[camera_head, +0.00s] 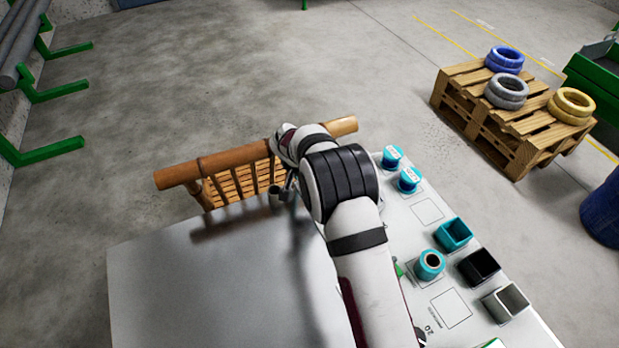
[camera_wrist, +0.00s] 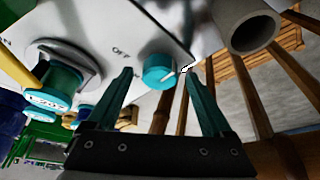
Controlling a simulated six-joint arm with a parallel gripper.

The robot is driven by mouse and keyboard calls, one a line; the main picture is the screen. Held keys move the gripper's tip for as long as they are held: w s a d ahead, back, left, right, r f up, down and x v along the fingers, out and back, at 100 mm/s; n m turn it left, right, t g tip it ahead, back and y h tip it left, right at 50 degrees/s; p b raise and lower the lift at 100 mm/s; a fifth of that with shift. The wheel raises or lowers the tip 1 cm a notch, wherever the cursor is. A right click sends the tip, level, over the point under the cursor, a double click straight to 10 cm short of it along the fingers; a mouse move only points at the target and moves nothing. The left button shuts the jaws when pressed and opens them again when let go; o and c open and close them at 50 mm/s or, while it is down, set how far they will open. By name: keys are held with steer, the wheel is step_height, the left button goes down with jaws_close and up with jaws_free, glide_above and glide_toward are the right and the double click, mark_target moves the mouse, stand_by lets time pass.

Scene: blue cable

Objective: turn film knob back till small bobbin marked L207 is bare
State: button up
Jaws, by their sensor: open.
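In the wrist view a round teal knob (camera_wrist: 158,72) with a white pointer sits on the white panel, close to the word OFF. My gripper (camera_wrist: 162,80) is open, with one teal finger on each side of the knob in the picture; I cannot tell whether they touch it. A teal bobbin marked L207 (camera_wrist: 46,102) stands at the left of the wrist view, on a round grey base. Whether film is wound on it is unclear. In the head view my gripper (camera_head: 284,190) is mostly hidden by my arm, and the knob is hidden.
Two labelled teal bobbins (camera_head: 401,167) stand right of my arm. Nearby are a teal square cup (camera_head: 453,234), a black one (camera_head: 478,266), a grey one (camera_head: 506,302) and a teal spool (camera_head: 430,264). The left tabletop (camera_head: 200,290) is clear.

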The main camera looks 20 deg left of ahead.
jaws_close()
stand_by(0.4)
steer(key=n, duration=0.1)
steer(key=n+y, duration=0.1)
steer(key=n, duration=0.1)
steer(key=n+y, duration=0.1)
steer(key=shift+d+n, duration=0.25)
steer(key=shift+n, duration=0.05)
steer(key=n, duration=0.2)
steer(key=n+y, duration=0.1)
steer(key=n, duration=0.1)
steer(key=shift+w+d+g+y, duration=0.1)
steer(key=shift+d+g+y, duration=0.05)
steer(key=shift+g+y, duration=0.2)
steer(key=n, duration=0.2)
steer(key=n+g+y, duration=0.1)
steer(key=n, duration=0.2)
steer(key=shift+w+d+g, duration=0.1)
steer(key=shift+w+g, duration=0.1)
steer(key=shift+g, duration=0.05)
steer(key=n+g, duration=0.1)
steer(key=n, duration=0.3)
steer(key=shift+w+n+g+y, duration=0.1)
steer(key=shift+n+g+y, duration=0.15)
steer(key=shift+n+g, duration=0.15)
steer(key=shift+n, duration=0.3)
